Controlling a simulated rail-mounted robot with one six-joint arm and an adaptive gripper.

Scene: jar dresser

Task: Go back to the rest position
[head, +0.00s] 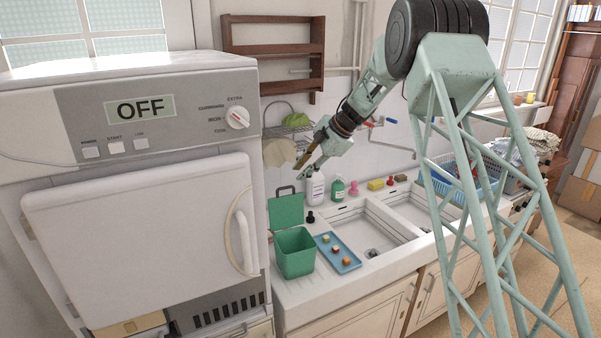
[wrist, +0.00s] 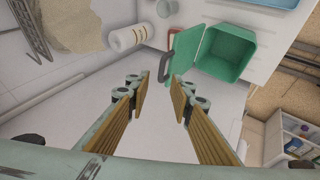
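My gripper (head: 298,164) is raised in the air above the left end of the counter, beside the white machine. In the wrist view my gripper (wrist: 161,82) has its two wood-coloured fingers apart, with nothing between them. Below it, the green bin (head: 295,256) stands on the counter with its lid (head: 286,210) up. The bin (wrist: 222,68) also shows in the wrist view, ahead of the fingertips and apart from them.
A blue tray (head: 347,262) with small coloured pieces lies right of the bin. A white bottle (head: 315,188) and a green bottle (head: 338,188) stand behind. The white machine (head: 150,210) reading OFF is close on the left. A wire rack (head: 287,130) hangs on the wall.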

